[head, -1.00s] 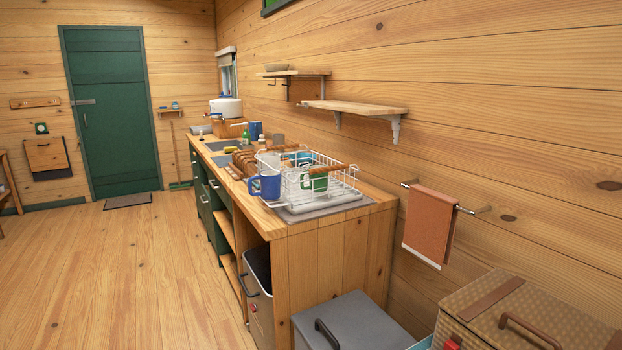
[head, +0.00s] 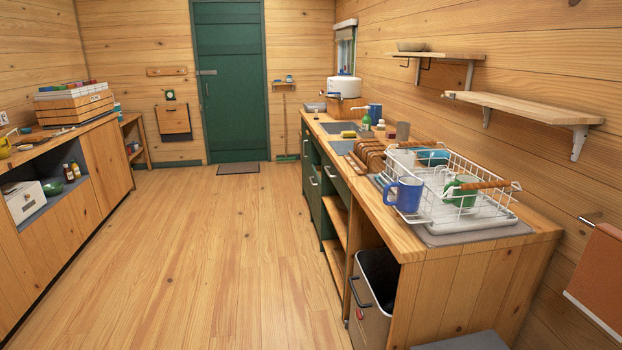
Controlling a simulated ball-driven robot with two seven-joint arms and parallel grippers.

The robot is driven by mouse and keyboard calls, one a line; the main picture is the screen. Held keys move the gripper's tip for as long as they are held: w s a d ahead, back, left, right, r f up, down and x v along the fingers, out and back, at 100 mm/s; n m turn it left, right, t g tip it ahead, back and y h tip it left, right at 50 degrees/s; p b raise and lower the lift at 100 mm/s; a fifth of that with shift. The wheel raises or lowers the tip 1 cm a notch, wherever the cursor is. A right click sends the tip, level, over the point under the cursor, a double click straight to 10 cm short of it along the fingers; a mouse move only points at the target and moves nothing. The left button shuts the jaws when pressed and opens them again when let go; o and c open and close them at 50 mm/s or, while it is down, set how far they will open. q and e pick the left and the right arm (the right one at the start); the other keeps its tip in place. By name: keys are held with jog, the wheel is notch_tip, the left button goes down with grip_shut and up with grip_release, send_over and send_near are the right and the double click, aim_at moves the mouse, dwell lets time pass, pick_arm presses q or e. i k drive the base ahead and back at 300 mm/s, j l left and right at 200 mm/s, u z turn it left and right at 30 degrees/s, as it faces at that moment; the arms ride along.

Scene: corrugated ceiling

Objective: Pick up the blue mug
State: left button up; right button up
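The blue mug (head: 404,195) is at the left front side of the white wire dish rack (head: 482,212), near the counter's left edge. It looks upright, with its handle towards the left. I cannot tell whether it hangs on the rack or stands in it. A green mug (head: 462,190) sits inside the rack to its right. Another blue vessel (head: 375,113) stands farther back on the counter. Neither of my grippers is in view.
The wooden counter (head: 440,258) runs along the right wall, with an open bin (head: 375,292) below its near end. A sponge-like yellow item and bottles stand near the sink. A second cabinet (head: 75,205) lines the left. The wooden floor (head: 215,250) between is clear.

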aim_at(409, 188)
jog(key=i+j+u, duration=0.2)
jog(key=i, duration=0.65)
jog(key=i+u, duration=0.25)
jog(key=i, duration=0.65)
jog(key=i+j+z, duration=0.15)
jog(key=i+z, duration=0.2)
jog(key=i, duration=0.2)
jog(key=i+j+z, duration=0.35)
jog(key=i, duration=0.2)
jog(key=i+j+z, duration=0.35)
jog(key=i, duration=0.15)
jog(key=z, duration=2.45)
